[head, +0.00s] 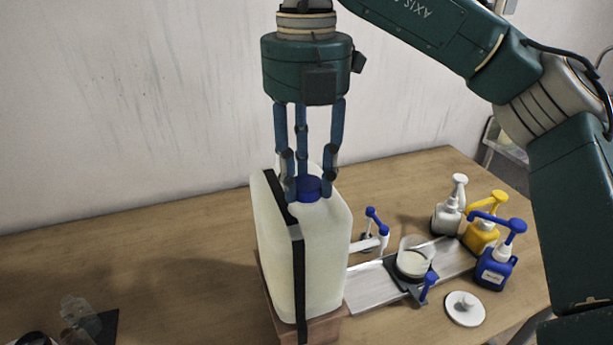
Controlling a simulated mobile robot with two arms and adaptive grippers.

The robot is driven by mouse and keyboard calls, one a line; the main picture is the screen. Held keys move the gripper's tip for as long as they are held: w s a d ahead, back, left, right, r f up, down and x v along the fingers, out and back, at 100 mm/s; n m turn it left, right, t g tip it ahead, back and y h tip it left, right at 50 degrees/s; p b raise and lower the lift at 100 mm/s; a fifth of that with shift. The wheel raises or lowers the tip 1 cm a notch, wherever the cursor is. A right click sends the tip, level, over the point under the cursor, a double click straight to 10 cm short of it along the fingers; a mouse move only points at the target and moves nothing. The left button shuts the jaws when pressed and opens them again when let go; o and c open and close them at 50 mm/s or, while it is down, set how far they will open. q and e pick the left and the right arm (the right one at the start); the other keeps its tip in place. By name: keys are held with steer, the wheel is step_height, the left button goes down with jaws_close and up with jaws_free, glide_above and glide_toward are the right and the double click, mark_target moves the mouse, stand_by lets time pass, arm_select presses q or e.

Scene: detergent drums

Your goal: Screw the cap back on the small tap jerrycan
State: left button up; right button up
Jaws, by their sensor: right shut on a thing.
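A white jerrycan (327,248) with a black strap over it stands upright in the head view, on a brown wooden block (327,328). A blue cap (309,189) sits at the top of the jerrycan, over its neck. My right gripper (308,192) comes straight down from above, with its blue fingers closed around the cap. The fingers hide part of the cap, and I cannot tell how far it is threaded on. My left gripper is not in view.
Right of the can, a grey board (375,285) carries a clear beaker (413,258). White, yellow and blue pump bottles (493,268) stand farther right. A white round lid (464,308) lies in front. Clear glassware (77,312) is at lower left; the table between is bare.

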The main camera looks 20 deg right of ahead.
steer(key=o, duration=0.5)
steer(key=shift+f, duration=0.1)
steer(key=shift+o, duration=0.2)
steer(key=shift+r+p, duration=0.3)
steer(key=n+p, duration=0.1)
steer(key=n, duration=0.2)
steer(key=shift+r, duration=0.1)
steer(key=shift+n+p, duration=0.45)
steer(key=shift+n, duration=0.95)
steer(key=n+p, duration=0.1)
steer(key=n, duration=0.2)
steer(key=shift+n+p, duration=0.4)
steer(key=shift+n, duration=1)
